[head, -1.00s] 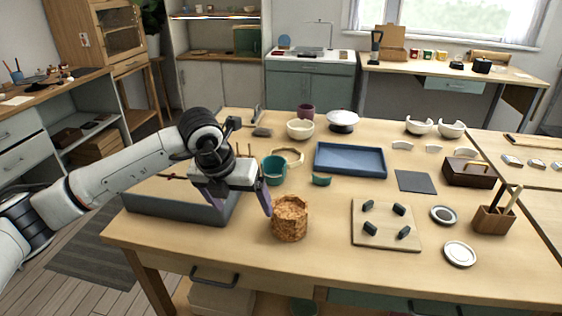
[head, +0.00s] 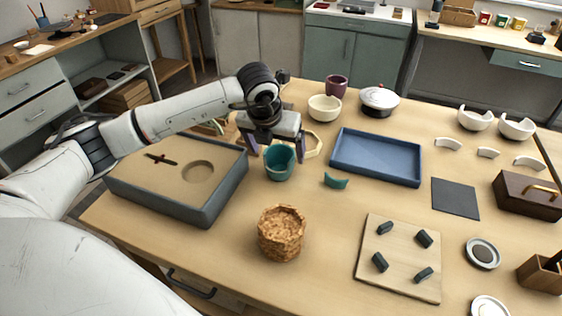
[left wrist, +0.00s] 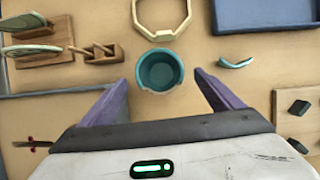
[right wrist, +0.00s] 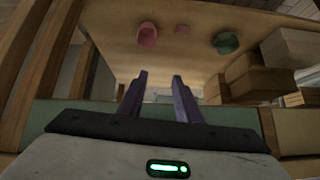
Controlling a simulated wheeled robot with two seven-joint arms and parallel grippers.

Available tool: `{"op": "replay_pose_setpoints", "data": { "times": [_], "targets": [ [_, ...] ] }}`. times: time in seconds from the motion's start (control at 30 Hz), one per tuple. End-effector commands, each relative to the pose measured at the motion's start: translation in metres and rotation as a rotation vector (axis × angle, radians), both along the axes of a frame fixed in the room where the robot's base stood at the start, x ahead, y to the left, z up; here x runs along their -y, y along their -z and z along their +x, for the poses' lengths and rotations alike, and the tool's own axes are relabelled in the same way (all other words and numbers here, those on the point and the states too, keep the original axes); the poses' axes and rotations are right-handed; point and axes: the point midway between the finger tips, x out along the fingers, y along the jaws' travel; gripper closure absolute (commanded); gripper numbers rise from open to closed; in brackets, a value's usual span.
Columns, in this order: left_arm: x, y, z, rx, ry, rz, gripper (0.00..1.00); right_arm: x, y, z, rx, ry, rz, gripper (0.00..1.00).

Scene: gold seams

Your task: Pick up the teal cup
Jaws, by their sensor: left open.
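The teal cup (head: 279,163) stands upright on the table, with a notch in its rim. In the left wrist view the cup (left wrist: 160,71) lies just beyond and between my open fingers. My left gripper (head: 275,148) is open and empty above and around the cup's rim; I cannot tell whether it touches. A curved teal shard (head: 335,181) lies to the right of the cup. My right gripper (right wrist: 160,85) is open and empty, facing the shelf space under a table, where a pink cup (right wrist: 147,34) and a green cup (right wrist: 226,42) show.
A grey sand tray (head: 215,205) is left of the cup, a cork-like pot (head: 282,233) in front. A blue tray (head: 378,157) is at the right. Bare table lies between cup and pot.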

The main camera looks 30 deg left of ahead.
Motion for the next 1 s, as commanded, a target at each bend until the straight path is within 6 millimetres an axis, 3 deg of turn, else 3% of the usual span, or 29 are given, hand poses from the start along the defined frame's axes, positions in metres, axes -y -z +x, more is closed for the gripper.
{"op": "replay_pose_setpoints", "data": {
  "times": [0.4,0.67,0.9,1.0],
  "targets": [
    [-0.006,0.046,0.019,-0.001,-0.001,-0.002,0.14,-0.001,-0.016,0.008,0.018,-0.001,0.002,0.69],
    [-0.007,0.049,0.020,0.000,0.001,-0.001,0.14,-0.001,-0.016,0.010,0.021,0.000,0.001,0.69],
    [-0.007,0.049,0.020,0.001,0.000,-0.001,0.53,-0.001,-0.016,0.009,0.020,-0.001,0.002,0.69],
    [-0.007,0.048,0.021,0.002,0.000,0.000,0.56,0.000,-0.016,0.008,0.018,-0.001,0.002,0.69]
  ]
}}
